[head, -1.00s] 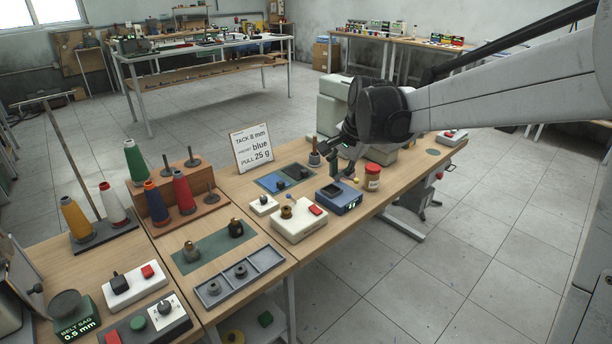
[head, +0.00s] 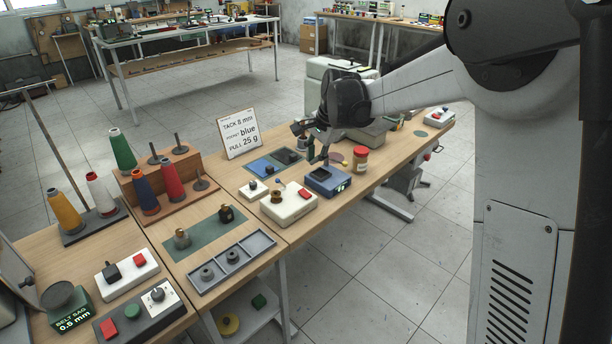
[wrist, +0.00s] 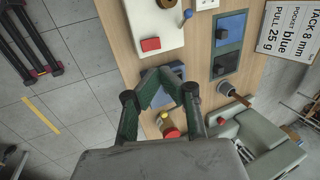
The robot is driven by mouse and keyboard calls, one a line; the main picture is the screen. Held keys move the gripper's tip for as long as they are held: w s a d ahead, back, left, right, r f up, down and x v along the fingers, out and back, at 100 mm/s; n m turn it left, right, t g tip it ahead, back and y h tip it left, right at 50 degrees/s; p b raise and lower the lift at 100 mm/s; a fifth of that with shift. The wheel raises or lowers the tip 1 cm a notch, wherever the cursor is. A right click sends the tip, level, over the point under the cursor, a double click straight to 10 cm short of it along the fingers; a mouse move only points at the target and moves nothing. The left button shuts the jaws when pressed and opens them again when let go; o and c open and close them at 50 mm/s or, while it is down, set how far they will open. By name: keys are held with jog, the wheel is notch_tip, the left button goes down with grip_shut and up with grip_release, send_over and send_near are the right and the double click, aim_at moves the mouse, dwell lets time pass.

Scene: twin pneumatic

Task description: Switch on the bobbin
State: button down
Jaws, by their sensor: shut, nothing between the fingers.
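The white bobbin winder box (head: 289,206) stands on the wooden bench. It carries a brown bobbin (head: 277,196), a red button (head: 305,194) and a small blue-knobbed lever (head: 278,182). In the wrist view the winder box (wrist: 140,20) is at the top, cut by the frame edge, with its red button (wrist: 150,44) and blue knob (wrist: 187,14). My gripper (head: 318,158) is shut and empty above the blue scale (head: 327,181), to the right of and behind the winder. In the wrist view my gripper's fingertips (wrist: 161,82) overlap the scale, apart from the red button.
A red-lidded jar (head: 361,159) stands right of the scale. A blue pocket mat (head: 270,165) with dark pieces lies behind the winder, and a white sign (head: 240,133) stands beyond it. A white socket block (head: 254,190) is left of the winder. Bare floor lies in front of the bench.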

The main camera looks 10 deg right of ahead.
aim_at(303, 192)
jog(key=b+x, duration=0.1)
jog(key=x, duration=1.2)
jog(key=shift+f, duration=0.3)
jog(key=shift+w+a+f+g+h+b, duration=0.25)
jog(key=shift+a+f+g+h+b, duration=0.05)
jog(key=shift+f+g+h, duration=0.1)
jog(key=shift+d+r, duration=0.1)
jog(key=shift+d, duration=0.05)
jog(key=shift+s+d, duration=0.1)
jog(key=shift+s, duration=0.05)
jog(key=shift+s+d+r, duration=0.2)
jog(key=shift+s+d, duration=0.2)
jog(key=shift+s, duration=0.1)
notch_tip(303, 192, up, 14)
jog(key=p, duration=0.2)
